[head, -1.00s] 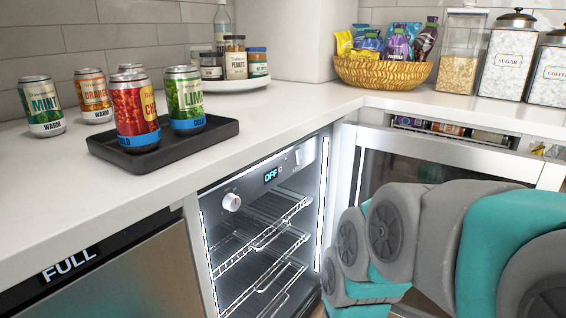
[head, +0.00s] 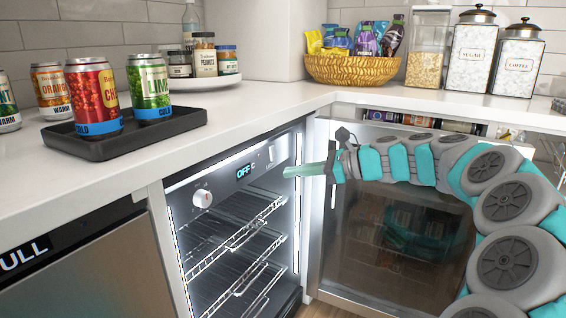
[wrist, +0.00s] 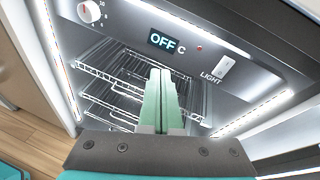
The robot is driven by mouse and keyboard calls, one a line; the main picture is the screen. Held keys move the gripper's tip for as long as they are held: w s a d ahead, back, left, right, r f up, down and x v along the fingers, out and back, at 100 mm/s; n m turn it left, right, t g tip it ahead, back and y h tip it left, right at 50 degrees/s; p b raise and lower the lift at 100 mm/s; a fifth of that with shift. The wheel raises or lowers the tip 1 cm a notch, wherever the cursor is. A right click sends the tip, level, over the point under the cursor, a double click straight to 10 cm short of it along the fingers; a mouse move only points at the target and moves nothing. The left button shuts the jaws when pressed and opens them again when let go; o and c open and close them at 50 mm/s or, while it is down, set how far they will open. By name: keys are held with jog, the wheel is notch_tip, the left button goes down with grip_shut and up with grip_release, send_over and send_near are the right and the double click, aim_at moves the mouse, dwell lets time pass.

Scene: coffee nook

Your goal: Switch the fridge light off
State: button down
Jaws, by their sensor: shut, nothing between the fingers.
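The small fridge (head: 240,215) stands open under the counter, with wire shelves inside. Its bright white light strips glow along the edges of the opening. A white rocker switch (wrist: 224,68) labelled LIGHT is on the upper panel in the wrist view; it also shows in the head view (head: 271,154), right of the display (head: 244,171) reading OFF C. A round white dial (head: 202,198) is at the panel's left. My gripper (head: 288,171) is shut and empty. Its fingertips (wrist: 160,72) point into the opening, below the panel and left of the switch, apart from it in the wrist view.
The open fridge door (head: 385,235) stands right of the opening, behind my arm. Above, the counter (head: 225,110) holds a black tray (head: 95,148) with cans, a basket (head: 350,70) and jars.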

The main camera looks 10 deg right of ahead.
aim_at(274, 157)
jog(key=w+d+m+t, duration=0.3)
jog(key=w+d+m, duration=0.1)
jog(key=d, duration=0.6)
jog(key=shift+d+m+h, duration=0.2)
jog(key=shift+m+h, duration=0.1)
jog(key=shift+m, duration=0.2)
jog(key=shift+w+a+r, duration=0.1)
jog(key=b+x, duration=0.1)
jog(key=x, duration=1.3)
jog(key=shift+r+b, duration=0.15)
jog(key=shift+b, duration=0.15)
